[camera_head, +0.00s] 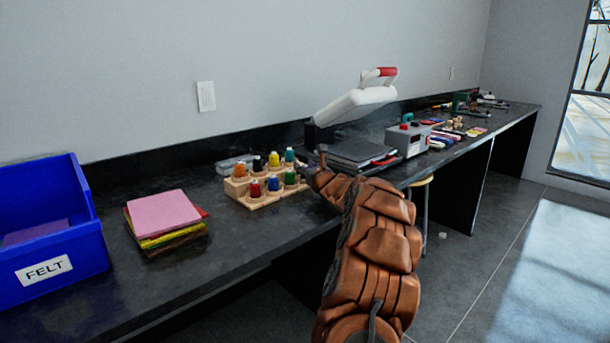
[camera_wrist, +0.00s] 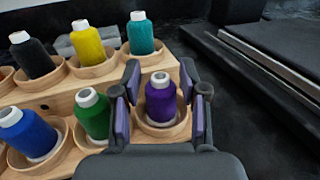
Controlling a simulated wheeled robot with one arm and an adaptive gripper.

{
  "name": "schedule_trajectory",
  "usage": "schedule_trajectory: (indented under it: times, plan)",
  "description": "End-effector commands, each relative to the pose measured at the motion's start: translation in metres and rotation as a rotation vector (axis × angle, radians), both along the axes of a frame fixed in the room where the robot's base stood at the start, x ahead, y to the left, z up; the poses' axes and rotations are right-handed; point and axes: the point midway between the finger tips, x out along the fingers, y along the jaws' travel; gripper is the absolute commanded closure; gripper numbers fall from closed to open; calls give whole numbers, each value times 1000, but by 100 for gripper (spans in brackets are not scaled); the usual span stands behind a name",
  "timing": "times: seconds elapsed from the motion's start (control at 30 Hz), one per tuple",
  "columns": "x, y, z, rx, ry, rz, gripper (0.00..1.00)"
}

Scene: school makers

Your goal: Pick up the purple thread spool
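The purple thread spool (camera_wrist: 161,101), with a white top, stands upright in a round cup of the wooden spool rack (camera_wrist: 98,74) in the wrist view. My gripper (camera_wrist: 159,78) is open around it, one finger on each side, with a visible gap between each finger and the spool. In the head view my gripper (camera_head: 318,169) is at the right end of the rack (camera_head: 265,201), and I cannot make out the purple spool clearly there.
Green (camera_wrist: 93,116), blue (camera_wrist: 27,133), teal (camera_wrist: 140,34), yellow (camera_wrist: 88,44) and black (camera_wrist: 33,56) spools stand close by. A heat press (camera_head: 357,103) is just right of the rack. Felt sheets (camera_head: 163,213) and a blue felt bin (camera_head: 85,255) are left.

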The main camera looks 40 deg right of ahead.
Motion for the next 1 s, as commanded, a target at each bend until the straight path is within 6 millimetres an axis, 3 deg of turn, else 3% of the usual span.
schedule_trajectory:
  times: [0.03, 0.33, 0.67, 1.0]
  plan:
    - [0, 0, 0, 0, 0, 0, 65]
    - [0, 0, 0, 0, 0, 0, 96]
    - [-1, -1, 5, 0, -1, -1, 96]
    - [-3, -1, 39, -2, -3, -2, 96]
